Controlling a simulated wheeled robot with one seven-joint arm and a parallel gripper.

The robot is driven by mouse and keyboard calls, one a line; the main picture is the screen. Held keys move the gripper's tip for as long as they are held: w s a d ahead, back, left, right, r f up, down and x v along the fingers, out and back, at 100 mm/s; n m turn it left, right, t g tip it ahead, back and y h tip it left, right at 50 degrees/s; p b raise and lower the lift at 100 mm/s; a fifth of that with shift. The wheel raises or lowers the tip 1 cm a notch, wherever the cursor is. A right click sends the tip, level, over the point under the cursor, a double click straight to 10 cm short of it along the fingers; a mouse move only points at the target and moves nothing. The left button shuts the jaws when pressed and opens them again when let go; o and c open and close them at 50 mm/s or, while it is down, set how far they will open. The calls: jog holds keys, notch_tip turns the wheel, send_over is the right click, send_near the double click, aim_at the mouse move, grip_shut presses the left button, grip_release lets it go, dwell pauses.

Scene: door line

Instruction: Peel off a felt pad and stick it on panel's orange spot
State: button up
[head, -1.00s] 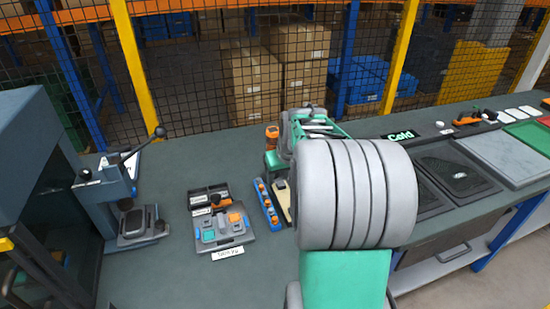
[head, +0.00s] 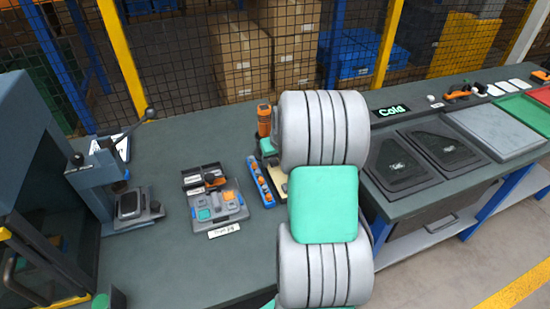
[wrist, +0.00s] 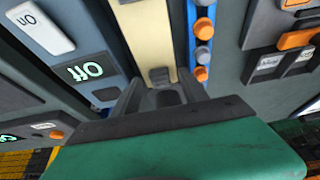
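In the wrist view my gripper (wrist: 160,97) points down at a beige strip (wrist: 143,30), with its dark fingers apart. A small dark pad (wrist: 159,75) lies on the strip, just beyond and between the fingertips; I cannot tell whether they touch it. In the head view my arm hides the gripper and most of the beige strip (head: 282,186). To its left, a grey panel (head: 205,224) carries coloured squares, including an orange spot (head: 229,195). The panel's label is too small to read.
A blue strip with orange and blue knobs (head: 262,182) lies beside the beige strip. A lever press (head: 100,175) stands at left. Dark plates (head: 400,165) and a "Cold" sign (head: 391,111) are at right.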

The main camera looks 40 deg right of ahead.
aim_at(275, 163)
grip_shut()
jog(key=c, duration=0.5)
grip_release()
grip_shut()
jog(key=shift+r, duration=0.25)
dwell(0.8)
jog(key=shift+r+p, duration=1.7)
jog(key=shift+r, duration=1.25)
jog(key=shift+f, duration=0.1)
